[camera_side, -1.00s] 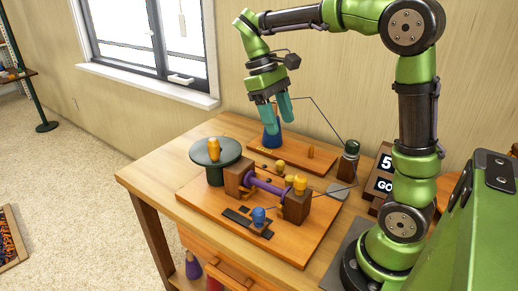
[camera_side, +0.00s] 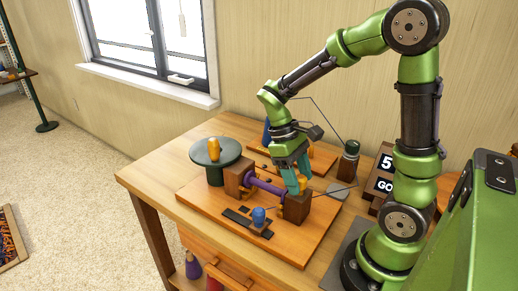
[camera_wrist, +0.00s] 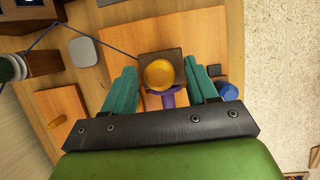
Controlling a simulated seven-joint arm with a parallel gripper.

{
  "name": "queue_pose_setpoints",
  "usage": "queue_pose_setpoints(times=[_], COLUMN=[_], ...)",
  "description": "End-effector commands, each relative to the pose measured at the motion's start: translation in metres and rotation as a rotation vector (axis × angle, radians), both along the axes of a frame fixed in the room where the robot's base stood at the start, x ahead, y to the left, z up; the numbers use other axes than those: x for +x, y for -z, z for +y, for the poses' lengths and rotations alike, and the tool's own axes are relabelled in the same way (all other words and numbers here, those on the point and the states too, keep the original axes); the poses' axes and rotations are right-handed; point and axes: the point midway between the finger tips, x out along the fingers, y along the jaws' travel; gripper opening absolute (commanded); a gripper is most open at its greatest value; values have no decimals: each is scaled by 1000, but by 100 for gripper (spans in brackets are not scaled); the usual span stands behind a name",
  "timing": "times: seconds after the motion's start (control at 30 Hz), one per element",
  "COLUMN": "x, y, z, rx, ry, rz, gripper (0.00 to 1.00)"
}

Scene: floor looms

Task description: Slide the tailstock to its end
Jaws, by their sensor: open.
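The tailstock (camera_side: 298,209) is a dark brown block at the right end of the small lathe. In the wrist view the tailstock (camera_wrist: 176,56) carries a round yellow knob (camera_wrist: 159,75) on top. My gripper (camera_side: 298,182) is just above the tailstock, its teal fingers pointing down. In the wrist view my gripper (camera_wrist: 160,72) is open, with one finger on each side of the knob and gaps to it. A purple turned spindle (camera_side: 266,187) runs from the tailstock to the brown headstock (camera_side: 237,178). In the side view my fingers largely hide the knob.
A blue knob (camera_side: 259,215) stands on the lathe board (camera_side: 283,246) in front of the spindle. A dark round stand (camera_side: 226,151) holds an orange piece (camera_side: 214,148). A dark-capped bottle (camera_side: 349,160) stands behind right. The board's front is mostly clear.

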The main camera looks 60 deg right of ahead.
Motion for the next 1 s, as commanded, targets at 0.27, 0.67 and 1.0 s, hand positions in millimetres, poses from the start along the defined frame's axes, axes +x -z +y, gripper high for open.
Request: queue_pose_setpoints(times=[0.27, 0.67, 1.0], x=[-6, -6, -6], y=[14, 13, 13], z=[0, 0, 0], rx=[1, 0, 0], ry=[1, 0, 0], rz=[0, 0, -1], gripper=[58, 27, 0])
